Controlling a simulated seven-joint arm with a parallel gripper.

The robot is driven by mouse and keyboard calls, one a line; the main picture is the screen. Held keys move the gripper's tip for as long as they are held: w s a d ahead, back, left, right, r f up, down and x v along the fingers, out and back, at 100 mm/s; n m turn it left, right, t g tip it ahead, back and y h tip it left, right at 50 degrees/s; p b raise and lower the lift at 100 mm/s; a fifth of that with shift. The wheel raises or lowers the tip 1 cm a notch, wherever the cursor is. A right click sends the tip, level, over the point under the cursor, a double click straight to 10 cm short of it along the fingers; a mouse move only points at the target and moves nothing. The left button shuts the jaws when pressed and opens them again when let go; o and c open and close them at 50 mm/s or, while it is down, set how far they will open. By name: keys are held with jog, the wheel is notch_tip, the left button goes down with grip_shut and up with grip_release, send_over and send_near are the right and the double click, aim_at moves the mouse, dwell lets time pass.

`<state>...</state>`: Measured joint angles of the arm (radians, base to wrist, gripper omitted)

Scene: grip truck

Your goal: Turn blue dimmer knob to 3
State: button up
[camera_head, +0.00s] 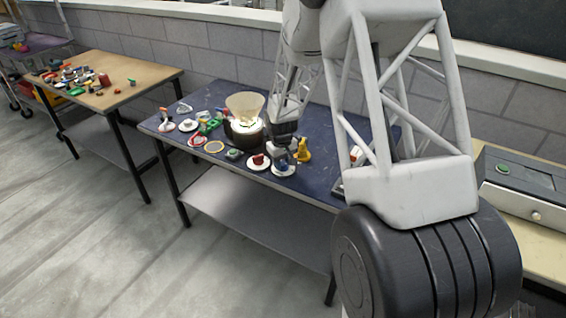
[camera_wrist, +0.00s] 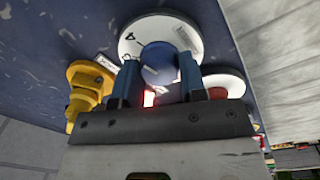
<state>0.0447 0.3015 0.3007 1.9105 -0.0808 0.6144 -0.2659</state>
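The blue dimmer knob (camera_wrist: 160,62) is round and sits on a white disc (camera_wrist: 133,42) with a dark pointer line and small markings. In the head view the blue knob (camera_head: 283,167) and its disc (camera_head: 290,173) are at the front of the dark blue table, partly hidden by my gripper. My gripper (camera_wrist: 160,72) is right over the disc, one finger on each side of the knob. The fingers are apart with the knob between them. Whether they touch it is unclear. The number the pointer marks cannot be read.
A yellow object (camera_wrist: 88,90) stands close beside the disc, also in the head view (camera_head: 304,151). A red knob on a white disc (camera_head: 258,161) is just left. A lit pot (camera_head: 245,130) and several small items crowd the table's left part. The front edge is near.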

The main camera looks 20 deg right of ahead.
jog(key=shift+c, duration=1.4)
jog(key=shift+n, duration=0.4)
jog(key=n, duration=0.3)
jog(key=shift+n, duration=2)
jog(key=o, duration=0.9)
jog(key=shift+r, duration=0.1)
